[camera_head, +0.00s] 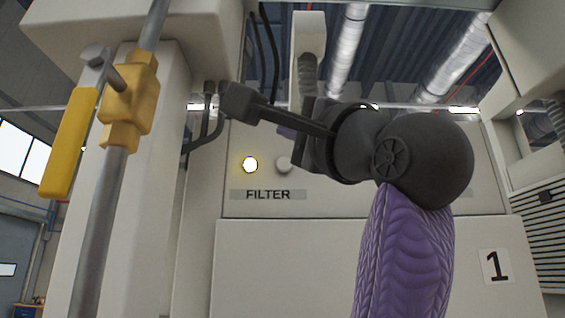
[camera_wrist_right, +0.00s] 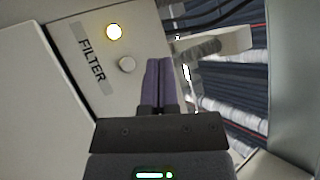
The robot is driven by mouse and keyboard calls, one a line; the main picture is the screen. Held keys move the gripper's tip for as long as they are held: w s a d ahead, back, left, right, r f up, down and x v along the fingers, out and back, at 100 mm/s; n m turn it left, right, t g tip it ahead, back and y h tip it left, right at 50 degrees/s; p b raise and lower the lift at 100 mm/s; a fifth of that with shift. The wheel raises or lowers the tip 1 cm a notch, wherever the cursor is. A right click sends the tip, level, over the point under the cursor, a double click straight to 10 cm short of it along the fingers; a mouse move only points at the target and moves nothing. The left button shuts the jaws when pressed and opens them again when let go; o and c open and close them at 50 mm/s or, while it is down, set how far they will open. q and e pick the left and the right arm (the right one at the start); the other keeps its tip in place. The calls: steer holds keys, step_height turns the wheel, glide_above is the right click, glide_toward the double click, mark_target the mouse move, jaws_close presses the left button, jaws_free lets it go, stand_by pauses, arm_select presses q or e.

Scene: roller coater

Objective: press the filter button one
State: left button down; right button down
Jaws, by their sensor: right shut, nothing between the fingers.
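The panel carries a FILTER label (camera_head: 268,195) with two round buttons above it. The left button (camera_head: 250,165) is lit yellow-white, and the right button (camera_head: 283,164) is plain grey-white and unlit. Both also show in the right wrist view, the lit one (camera_wrist_right: 114,32) at the top and the unlit one (camera_wrist_right: 127,64) below it. No number marks either button. My right gripper (camera_wrist_right: 159,62) is shut and empty, with its purple fingertips close beside the unlit button in the picture. I cannot tell whether they touch the panel. In the head view my right arm hides most of the gripper. My left gripper is not in view.
A yellow valve handle (camera_head: 70,143) on a metal pipe (camera_head: 100,220) stands at the left. Black cables (camera_head: 208,130) run beside the panel. A white bracket (camera_head: 309,35) juts out above the panel. A sign with the number 1 (camera_head: 496,266) is at lower right.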

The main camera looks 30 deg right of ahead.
mark_target(281, 157)
steer(key=w+d+p, duration=0.1)
steer(key=w, duration=0.1)
steer(key=w+d+p, duration=0.1)
steer(key=w, duration=0.1)
steer(key=w+d+p, duration=0.1)
steer(key=w+d, duration=0.1)
steer(key=w, duration=0.1)
steer(key=shift+w+d, duration=0.1)
steer(key=shift+d, duration=0.1)
stand_by(0.9)
steer(key=shift+w, duration=0.1)
stand_by(0.9)
steer(key=shift+w+d+p, duration=0.25)
steer(key=shift+w+p, duration=0.05)
steer(key=shift+w+d, duration=0.25)
steer(key=shift+w, duration=0.2)
stand_by(0.8)
steer(key=shift+s+a, duration=0.5)
steer(key=shift+s, duration=0.3)
steer(key=shift+b, duration=0.3)
